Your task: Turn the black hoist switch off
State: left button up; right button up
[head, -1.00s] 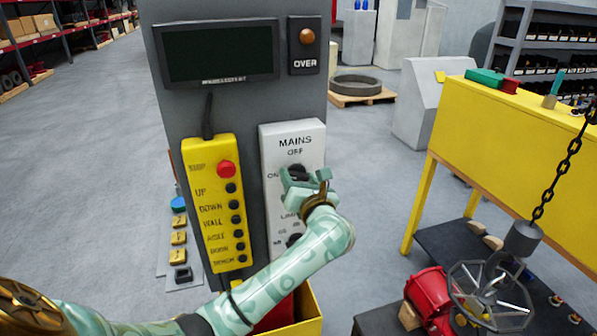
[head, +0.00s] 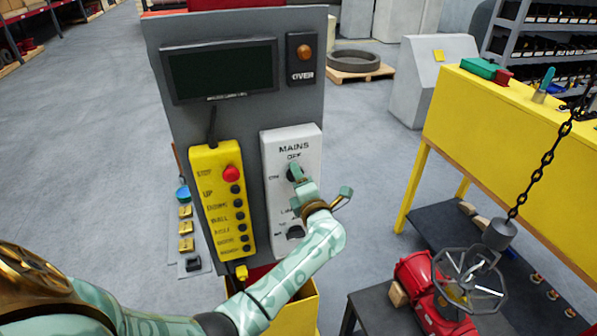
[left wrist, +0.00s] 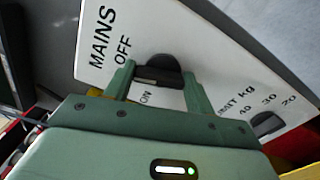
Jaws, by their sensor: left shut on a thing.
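The black hoist switch is a rotary knob below the words MAINS and OFF on a white panel (head: 308,152); ON is printed to its left. In the left wrist view the black switch (left wrist: 157,65) has a dark grip bar lying between the two green fingers of my left gripper (left wrist: 158,82). My left gripper (head: 297,176) is shut on the switch, one finger on each side. In the head view the gripper hides most of the knob, and I cannot tell exactly which label it points to. My right gripper is not in view.
A lower black knob (head: 295,232) is on the same panel, close below my gripper. A yellow button pendant (head: 224,205) hangs to the left. A yellow table (head: 500,125) stands at right.

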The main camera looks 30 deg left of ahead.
pick_arm(q)
jog(key=shift+d+m+p, duration=0.1)
jog(key=shift+m+p, duration=1)
jog(key=shift+m, duration=0.3)
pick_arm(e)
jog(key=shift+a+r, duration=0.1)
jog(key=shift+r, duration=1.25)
pick_arm(q)
jog(key=shift+f, duration=0.1)
jog(key=o, duration=1)
jog(key=shift+w, duration=0.1)
jog(key=shift+d, duration=0.1)
